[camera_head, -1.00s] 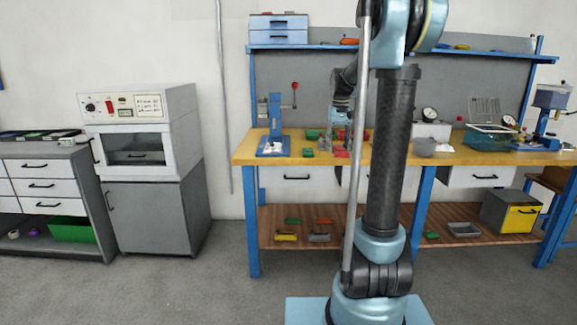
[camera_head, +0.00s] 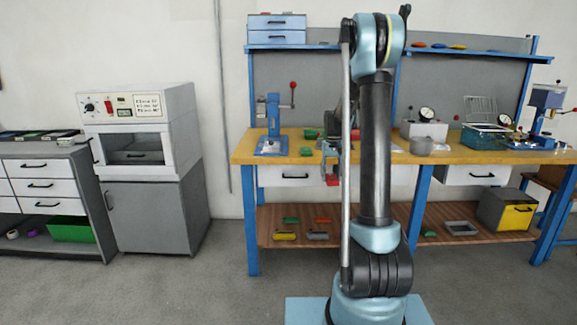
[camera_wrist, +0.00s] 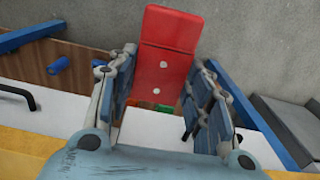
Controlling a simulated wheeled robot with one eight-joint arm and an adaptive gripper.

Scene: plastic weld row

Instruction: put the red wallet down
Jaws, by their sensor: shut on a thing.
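The red wallet (camera_wrist: 168,60) is held upright between the two fingers of my gripper (camera_wrist: 163,95) in the wrist view. It has two small pale dots on its face. In the head view, my gripper (camera_head: 331,160) is partly hidden behind my arm. The red wallet (camera_head: 332,180) shows below it, at about the height of the bench drawers, in front of the bench's front edge. No surface is seen touching the wallet from below.
The yellow-topped bench (camera_head: 246,153) has a blue press (camera_head: 274,125), a gauge box (camera_head: 424,130) and a grey bowl (camera_head: 421,146). A brown lower shelf (camera_head: 350,232) holds several small coloured things, with bare wood between them. A white oven (camera_head: 140,130) stands left.

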